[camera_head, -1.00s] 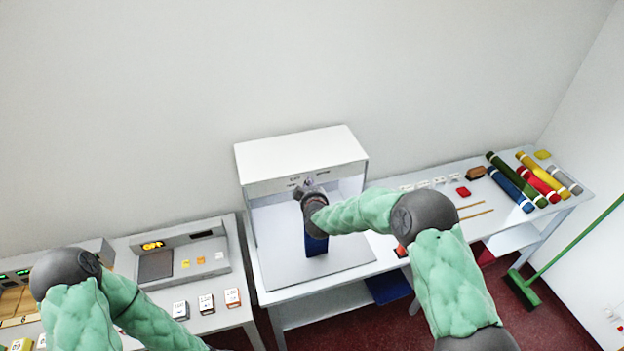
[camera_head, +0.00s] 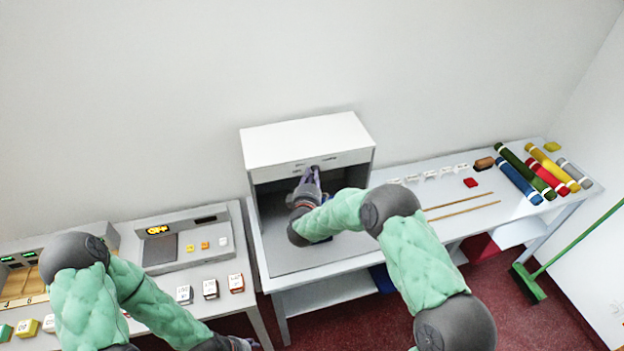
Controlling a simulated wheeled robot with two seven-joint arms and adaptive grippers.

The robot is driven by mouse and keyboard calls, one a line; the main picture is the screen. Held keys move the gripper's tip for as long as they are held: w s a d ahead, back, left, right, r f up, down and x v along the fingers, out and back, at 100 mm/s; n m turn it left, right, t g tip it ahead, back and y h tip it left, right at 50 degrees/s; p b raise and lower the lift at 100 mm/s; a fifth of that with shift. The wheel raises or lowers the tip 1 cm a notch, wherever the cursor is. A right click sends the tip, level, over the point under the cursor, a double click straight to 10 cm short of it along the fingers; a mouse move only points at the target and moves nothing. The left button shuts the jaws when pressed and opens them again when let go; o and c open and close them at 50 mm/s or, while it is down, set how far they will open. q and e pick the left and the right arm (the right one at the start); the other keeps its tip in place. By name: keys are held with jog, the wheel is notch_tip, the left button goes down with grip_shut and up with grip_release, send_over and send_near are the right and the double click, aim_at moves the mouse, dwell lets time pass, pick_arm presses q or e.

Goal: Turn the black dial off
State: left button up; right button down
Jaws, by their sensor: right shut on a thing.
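The black dial is on the front panel of the white booth (camera_head: 300,143), and my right gripper hides most or all of it. My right gripper (camera_head: 314,171) reaches up to the panel and is shut on the dial. The inside of the booth is dark grey, with no light on. My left gripper (camera_head: 240,344) hangs low at the bottom edge, away from the booth, and its fingers are too unclear to judge.
My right arm crosses the booth opening. A grey console (camera_head: 182,247) with a lit orange display stands to the left. Colored rolls (camera_head: 518,175) and thin wooden sticks (camera_head: 460,208) lie on the right table. A green broom (camera_head: 528,283) leans at the right.

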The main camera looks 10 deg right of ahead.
jog(key=shift+a+f+n+t+b, duration=0.1)
jog(key=shift+f+n+t+b, duration=0.2)
jog(key=shift+n+t+b, duration=0.55)
jog(key=shift+n+g, duration=0.35)
jog(key=c, duration=1.3)
grip_release()
jog(key=shift+o, duration=0.5)
jog(key=shift+w+f+h, duration=0.15)
jog(key=shift+w+h, duration=0.05)
jog(key=shift+h, duration=0.1)
jog(key=shift+s, duration=0.2)
jog(key=v, duration=1.1)
jog(key=shift+s, duration=0.35)
jog(key=shift+a, duration=0.1)
